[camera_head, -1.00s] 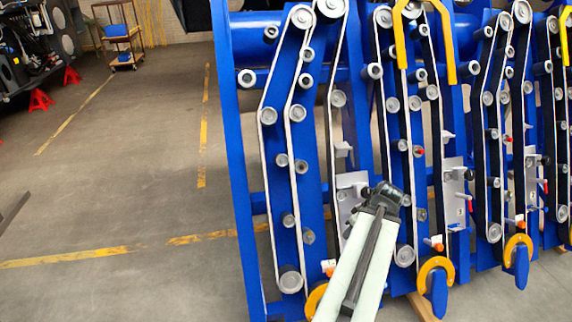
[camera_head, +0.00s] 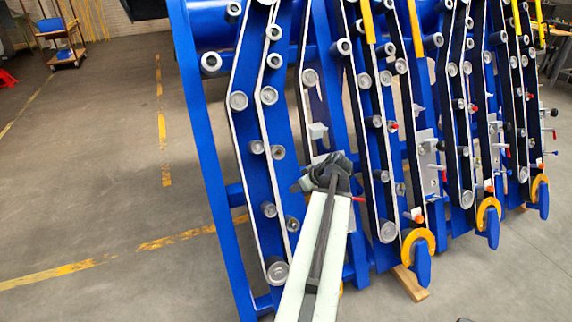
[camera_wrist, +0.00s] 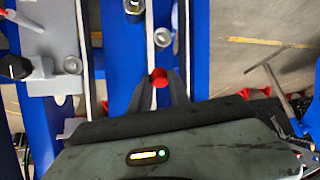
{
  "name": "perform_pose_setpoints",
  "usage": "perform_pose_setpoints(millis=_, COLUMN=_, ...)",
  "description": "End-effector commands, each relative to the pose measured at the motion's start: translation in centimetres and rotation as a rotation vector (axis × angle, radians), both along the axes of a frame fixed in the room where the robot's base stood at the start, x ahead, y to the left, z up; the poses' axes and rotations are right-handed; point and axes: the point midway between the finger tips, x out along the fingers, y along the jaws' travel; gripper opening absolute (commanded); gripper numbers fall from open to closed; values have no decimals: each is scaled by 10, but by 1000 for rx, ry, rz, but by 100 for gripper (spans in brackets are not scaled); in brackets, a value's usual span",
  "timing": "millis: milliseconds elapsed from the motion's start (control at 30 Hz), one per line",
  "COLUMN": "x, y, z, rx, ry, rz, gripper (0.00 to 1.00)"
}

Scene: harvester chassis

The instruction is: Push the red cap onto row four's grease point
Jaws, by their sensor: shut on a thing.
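The red cap (camera_wrist: 159,78) is held between the two dark fingers of my gripper (camera_wrist: 158,86) in the wrist view, with its round red end facing away from the wrist. My gripper is shut on it. In the head view my gripper (camera_head: 326,166) is in front of the nearest blue row unit (camera_head: 250,130), and the cap cannot be made out there. In the wrist view the cap lies over a blue bar and pale belt, below a grey roller (camera_wrist: 163,37). I cannot tell which point is row four's grease point.
A grey plate (camera_wrist: 52,40) with a black knob (camera_wrist: 14,67) is at upper left in the wrist view. The floor (camera_head: 90,190) to the left is open; a cart (camera_head: 62,45) stands far back.

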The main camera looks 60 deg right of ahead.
Motion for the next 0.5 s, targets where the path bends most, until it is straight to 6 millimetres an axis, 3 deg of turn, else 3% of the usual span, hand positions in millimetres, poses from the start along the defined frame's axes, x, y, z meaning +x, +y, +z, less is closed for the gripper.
perform_pose_setpoints(millis=33, x=22, y=-13, z=-14, rx=-26, ry=-90, rz=-25, gripper=0)
perform_pose_setpoints(millis=200, x=80, y=-53, z=9, rx=-161, ry=-428, rz=-182, gripper=0)
perform_pose_setpoints(millis=300, x=94, y=-72, z=25, rx=-236, ry=-554, rz=-267, gripper=0)
perform_pose_setpoints(millis=500, x=100, y=-91, z=42, rx=-317, ry=-653, rz=-350, gripper=0)
